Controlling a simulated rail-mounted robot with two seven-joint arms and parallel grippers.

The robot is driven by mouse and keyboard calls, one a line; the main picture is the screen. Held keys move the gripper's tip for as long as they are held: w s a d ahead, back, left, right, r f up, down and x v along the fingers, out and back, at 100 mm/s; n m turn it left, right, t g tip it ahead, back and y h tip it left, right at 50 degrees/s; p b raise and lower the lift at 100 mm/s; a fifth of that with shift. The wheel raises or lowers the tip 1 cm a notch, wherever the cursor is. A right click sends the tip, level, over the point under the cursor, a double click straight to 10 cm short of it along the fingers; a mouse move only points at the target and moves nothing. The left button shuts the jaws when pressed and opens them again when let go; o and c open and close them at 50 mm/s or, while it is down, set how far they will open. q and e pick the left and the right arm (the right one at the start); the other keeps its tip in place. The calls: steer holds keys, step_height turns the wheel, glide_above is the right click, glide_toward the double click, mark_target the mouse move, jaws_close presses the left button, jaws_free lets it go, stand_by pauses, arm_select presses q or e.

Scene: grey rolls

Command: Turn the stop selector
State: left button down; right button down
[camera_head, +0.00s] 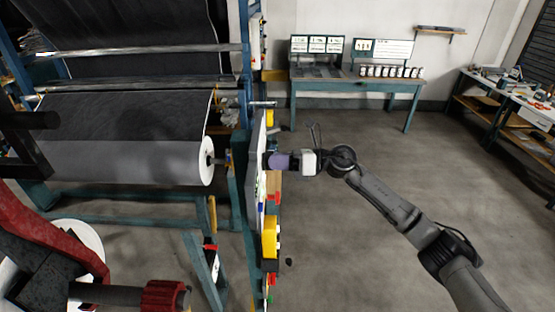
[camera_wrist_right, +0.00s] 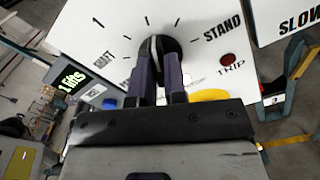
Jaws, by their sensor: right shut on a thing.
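The stop selector is a round black knob (camera_wrist_right: 171,45) with a white mark, on a white panel (camera_wrist_right: 100,28) with tick marks around it. One label reads STAND; others at the left are too small to read surely. My right gripper (camera_wrist_right: 157,64) is shut on the knob, one purple finger on each side. The white mark runs roughly up and down in the right wrist view; which tick it meets is unclear. In the head view the right gripper (camera_head: 269,161) reaches the panel, seen edge-on (camera_head: 262,190), and the knob is hidden. My left gripper is not in view.
A grey roll (camera_head: 120,150) lies left of the panel. A teal table (camera_head: 355,84) stands behind.

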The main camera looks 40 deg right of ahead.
steer(key=shift+m+p, duration=1.95)
steer(key=shift+m, duration=1.25)
steer(key=c, duration=1.2)
jaws_free()
steer(key=shift+o, duration=0.2)
steer(key=shift+d+f, duration=0.1)
